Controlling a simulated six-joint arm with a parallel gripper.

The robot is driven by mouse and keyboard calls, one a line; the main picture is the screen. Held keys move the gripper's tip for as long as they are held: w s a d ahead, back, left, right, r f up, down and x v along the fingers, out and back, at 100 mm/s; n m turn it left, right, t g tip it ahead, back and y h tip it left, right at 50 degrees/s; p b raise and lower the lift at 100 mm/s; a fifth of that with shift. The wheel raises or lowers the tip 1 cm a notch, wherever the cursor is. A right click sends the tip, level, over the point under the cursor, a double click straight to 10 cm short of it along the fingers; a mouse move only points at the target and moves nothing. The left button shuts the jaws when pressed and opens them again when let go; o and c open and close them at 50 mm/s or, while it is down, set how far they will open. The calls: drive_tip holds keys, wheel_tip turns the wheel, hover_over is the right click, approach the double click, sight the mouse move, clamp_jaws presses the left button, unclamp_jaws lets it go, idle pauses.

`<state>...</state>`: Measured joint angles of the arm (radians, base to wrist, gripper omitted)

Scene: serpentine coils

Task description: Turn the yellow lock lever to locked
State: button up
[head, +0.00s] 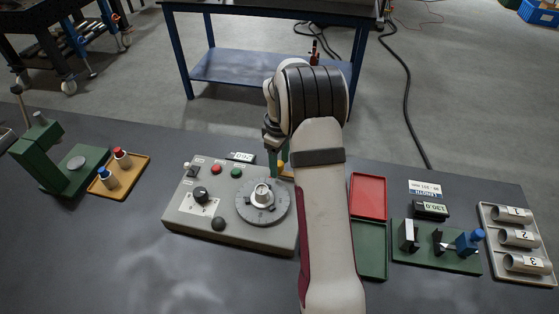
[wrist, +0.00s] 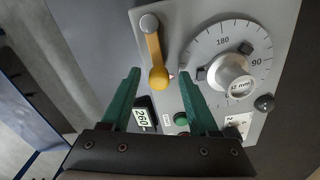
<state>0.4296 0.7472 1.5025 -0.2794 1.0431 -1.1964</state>
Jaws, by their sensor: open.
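The yellow lock lever (wrist: 155,52) shows in the wrist view, on the grey control panel (wrist: 172,20), with a round grey pivot at its upper end. Its lower end lies in the picture between the green fingertips of my open gripper (wrist: 159,75). A gap shows on both sides of the lever, and no contact is visible. In the head view my gripper (head: 277,158) is over the panel's far right corner, beside the dial, and my arm hides most of the lever. A small yellow part of the lever (head: 283,164) shows there.
The graduated dial (head: 262,202) with its central knob is close to the lever. Red and green buttons (head: 236,173), a black knob (head: 201,194) and a small display (head: 240,157) are nearby. Red and green trays (head: 369,197) stand right of my arm.

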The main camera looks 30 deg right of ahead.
sight(280, 164)
wheel_tip(280, 164, up, 16)
idle(0.3)
drive_tip(key=shift+f, duration=0.1)
drive_tip(key=s+a+r+m, duration=0.3)
drive_tip(key=s+a, duration=0.3)
drive_tip(key=a, duration=0.3)
drive_tip(key=s+a+f+m, duration=0.1)
drive_tip(key=s+a+m, duration=0.1)
drive_tip(key=s+a, duration=0.2)
drive_tip(key=s+a+f+m+y, duration=0.1)
drive_tip(key=s+a, duration=0.4)
drive_tip(key=s, duration=0.6)
drive_tip(key=s+a+f+m, duration=0.3)
drive_tip(key=s+a+m, duration=0.1)
drive_tip(key=s, duration=0.4)
drive_tip(key=shift+a+m+y, duration=0.4)
drive_tip(key=shift+m, duration=0.2)
drive_tip(key=shift+s+f, duration=0.1)
